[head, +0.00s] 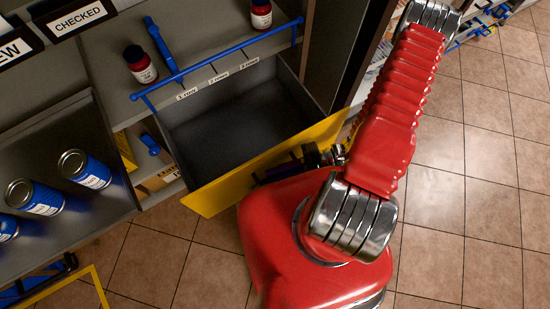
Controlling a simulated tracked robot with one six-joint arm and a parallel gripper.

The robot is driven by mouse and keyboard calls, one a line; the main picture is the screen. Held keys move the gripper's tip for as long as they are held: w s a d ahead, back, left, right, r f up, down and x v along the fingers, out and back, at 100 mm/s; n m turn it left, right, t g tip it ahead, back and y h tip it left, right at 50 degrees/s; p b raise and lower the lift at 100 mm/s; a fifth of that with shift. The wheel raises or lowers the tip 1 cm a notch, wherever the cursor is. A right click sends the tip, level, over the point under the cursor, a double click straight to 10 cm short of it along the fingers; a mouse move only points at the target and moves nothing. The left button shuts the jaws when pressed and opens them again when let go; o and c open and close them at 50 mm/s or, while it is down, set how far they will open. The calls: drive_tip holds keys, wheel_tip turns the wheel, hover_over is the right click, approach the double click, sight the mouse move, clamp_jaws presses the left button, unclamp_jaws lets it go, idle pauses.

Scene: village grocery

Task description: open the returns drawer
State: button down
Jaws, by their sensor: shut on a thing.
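The returns drawer (225,192) has a yellow front and a grey interior. It is pulled out below the shelf, and its inside looks empty. My gripper (304,160) is at the outer side of the yellow front, towards its right part. It is shut on the dark drawer handle (273,174), which is partly hidden by my red arm. The fingertips are small and dark in this view, so their exact hold on the handle is hard to see.
A shelf above the drawer has a blue rail (215,64) and two dark red jars (140,64) (261,14). Several blue cans (85,169) stand on a grey tray at left. A dark upright panel (335,45) stands right of the drawer. Tiled floor (480,200) is open at right.

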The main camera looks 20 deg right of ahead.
drive_tip(key=shift+w+d, duration=0.1)
drive_tip(key=shift+d, duration=0.05)
drive_tip(key=c, duration=1.8)
unclamp_jaws()
drive_tip(key=v, duration=1.3)
drive_tip(key=shift+d+r, duration=0.1)
drive_tip(key=shift+d, duration=0.25)
